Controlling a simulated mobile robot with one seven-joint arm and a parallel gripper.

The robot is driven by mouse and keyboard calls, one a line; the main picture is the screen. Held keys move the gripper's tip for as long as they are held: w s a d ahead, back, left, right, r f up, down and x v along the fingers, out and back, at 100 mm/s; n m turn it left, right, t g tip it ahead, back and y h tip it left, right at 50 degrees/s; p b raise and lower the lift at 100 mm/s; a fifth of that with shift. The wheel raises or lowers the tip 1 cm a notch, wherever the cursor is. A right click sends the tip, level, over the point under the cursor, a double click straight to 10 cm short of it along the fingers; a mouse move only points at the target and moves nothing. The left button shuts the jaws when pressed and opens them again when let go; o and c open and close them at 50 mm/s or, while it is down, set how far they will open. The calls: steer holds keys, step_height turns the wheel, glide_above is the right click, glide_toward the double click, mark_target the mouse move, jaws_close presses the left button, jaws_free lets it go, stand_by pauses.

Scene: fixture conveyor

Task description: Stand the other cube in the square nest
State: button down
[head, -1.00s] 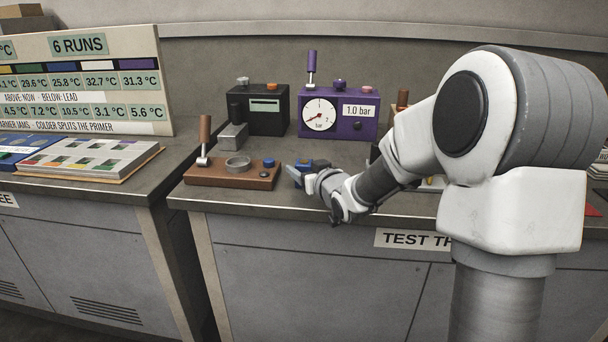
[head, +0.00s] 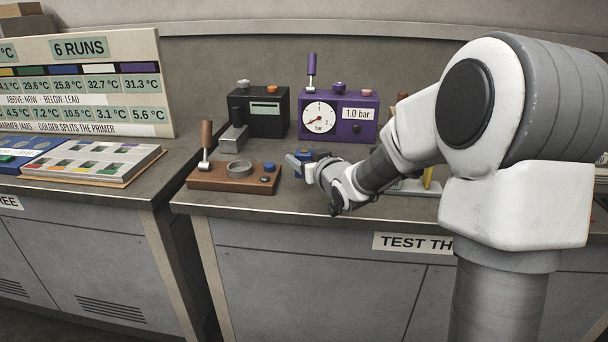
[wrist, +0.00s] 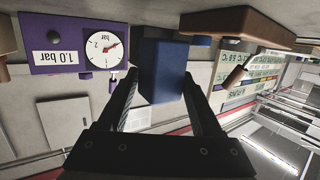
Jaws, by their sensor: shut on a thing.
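My gripper (wrist: 165,95) is shut on a blue cube (wrist: 160,72), which shows between the two dark fingers in the wrist view. In the head view my gripper (head: 303,166) and the blue cube (head: 302,154) are over the counter, just right of a brown base (head: 215,180). The cube's underside and any gap to the counter cannot be made out. The brown base carries a round grey ring (head: 238,169) and a lever. I cannot pick out a square nest with certainty.
A purple gauge box (head: 360,127) reading 1.0 bar and a black box (head: 270,123) stand behind. A tray with coloured squares (head: 92,164) lies on the left counter. The counter's front edge is close below my wrist.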

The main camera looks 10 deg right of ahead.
mark_target(304, 152)
steer(key=shift+r+p, duration=1.75)
steer(key=shift+r, duration=0.7)
steer(key=shift+a, duration=0.1)
